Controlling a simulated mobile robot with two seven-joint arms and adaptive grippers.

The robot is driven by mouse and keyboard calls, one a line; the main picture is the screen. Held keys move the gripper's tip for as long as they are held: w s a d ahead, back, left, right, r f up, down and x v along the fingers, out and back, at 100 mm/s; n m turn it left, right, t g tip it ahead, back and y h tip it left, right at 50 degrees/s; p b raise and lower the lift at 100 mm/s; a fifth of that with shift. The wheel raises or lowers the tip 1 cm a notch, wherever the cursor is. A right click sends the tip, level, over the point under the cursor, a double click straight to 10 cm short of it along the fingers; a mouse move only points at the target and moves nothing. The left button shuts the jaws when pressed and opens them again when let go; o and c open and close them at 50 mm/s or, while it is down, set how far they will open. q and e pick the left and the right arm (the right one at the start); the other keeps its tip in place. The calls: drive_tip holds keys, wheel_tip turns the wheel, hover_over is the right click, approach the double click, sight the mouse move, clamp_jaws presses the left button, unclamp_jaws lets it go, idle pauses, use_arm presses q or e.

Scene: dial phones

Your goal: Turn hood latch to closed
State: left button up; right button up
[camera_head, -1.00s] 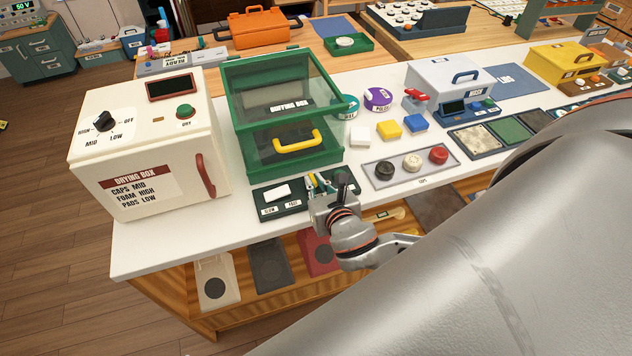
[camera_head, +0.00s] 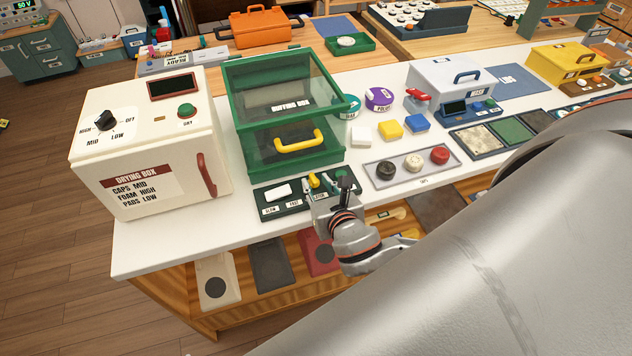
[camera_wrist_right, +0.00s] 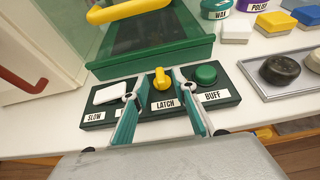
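The yellow latch knob (camera_wrist_right: 161,79) stands on the dark green control panel (camera_wrist_right: 224,96), above the LATCH label, between a white rocker switch and a green BUFF button. Its raised grip points roughly toward the green buffing box (camera_head: 292,154). My right gripper (camera_wrist_right: 162,112) is open, with its teal-padded fingers apart on the near side of the knob, one to each side of the LATCH label. In the head view the knob (camera_head: 314,181) shows just past the right gripper (camera_head: 328,192), which hides part of the panel. My left gripper is not in view.
The buffing box has a clear green-framed hood and a yellow handle (camera_head: 298,142). A cream drying box (camera_head: 145,145) stands to its left. A grey tray (camera_head: 412,165) with three round pads lies to the right, with small coloured blocks behind it.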

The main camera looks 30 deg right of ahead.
drive_tip(key=v, duration=1)
drive_tip(key=shift+s+a, duration=0.15)
drive_tip(key=shift+s, duration=0.25)
